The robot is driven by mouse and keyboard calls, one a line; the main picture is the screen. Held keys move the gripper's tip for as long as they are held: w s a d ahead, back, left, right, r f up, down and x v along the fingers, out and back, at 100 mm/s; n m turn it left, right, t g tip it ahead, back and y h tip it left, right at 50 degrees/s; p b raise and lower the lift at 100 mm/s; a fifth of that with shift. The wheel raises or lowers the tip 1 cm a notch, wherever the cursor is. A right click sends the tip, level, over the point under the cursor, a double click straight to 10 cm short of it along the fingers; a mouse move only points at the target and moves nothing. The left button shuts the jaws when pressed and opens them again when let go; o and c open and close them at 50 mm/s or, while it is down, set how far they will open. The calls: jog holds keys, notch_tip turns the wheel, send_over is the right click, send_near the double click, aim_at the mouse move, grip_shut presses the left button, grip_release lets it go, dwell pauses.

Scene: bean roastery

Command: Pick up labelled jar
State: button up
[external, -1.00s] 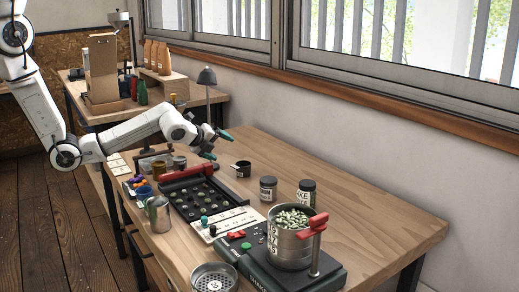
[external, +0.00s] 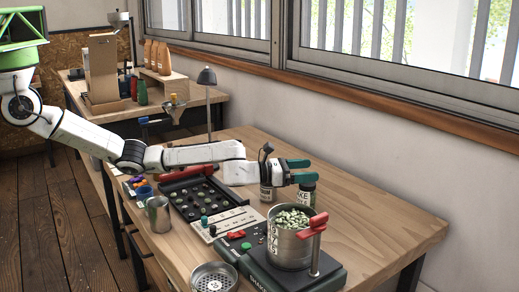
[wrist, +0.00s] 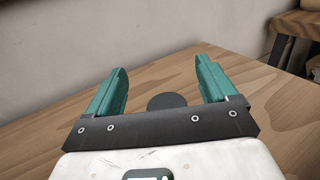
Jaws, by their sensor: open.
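Two labelled jars stand on the wooden table in the external view. The right jar (external: 308,194) has a dark label with pale lettering, and its top is partly hidden by my gripper's fingers. The left jar (external: 267,194) has a pale label, and its top is hidden behind my wrist. My gripper (external: 302,171) is open and empty, with teal fingers just above the right jar. In the wrist view a dark round lid (wrist: 167,101) lies between the two fingers of my gripper (wrist: 165,85), apart from both. I cannot tell which jar it belongs to.
A black bean tray (external: 193,199) and a metal cup (external: 158,214) are to the left. The table's right side is clear.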

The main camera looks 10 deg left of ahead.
aim_at(313, 186)
notch_tip(313, 186, down, 2)
jog(key=shift+f, duration=0.1)
notch_tip(313, 186, down, 5)
jog(key=b, duration=0.2)
jog(key=shift+s+r+b, duration=0.1)
jog(key=shift+r+b, duration=0.1)
jog(key=shift+b, duration=0.1)
jog(key=shift+w+d+r, duration=0.3)
jog(key=shift+d+r, duration=0.1)
jog(key=shift+d, duration=0.25)
jog(key=shift+b+x, duration=0.55)
jog(key=shift+x, duration=0.25)
jog(key=shift+r, duration=0.1)
jog(key=c, duration=1.2)
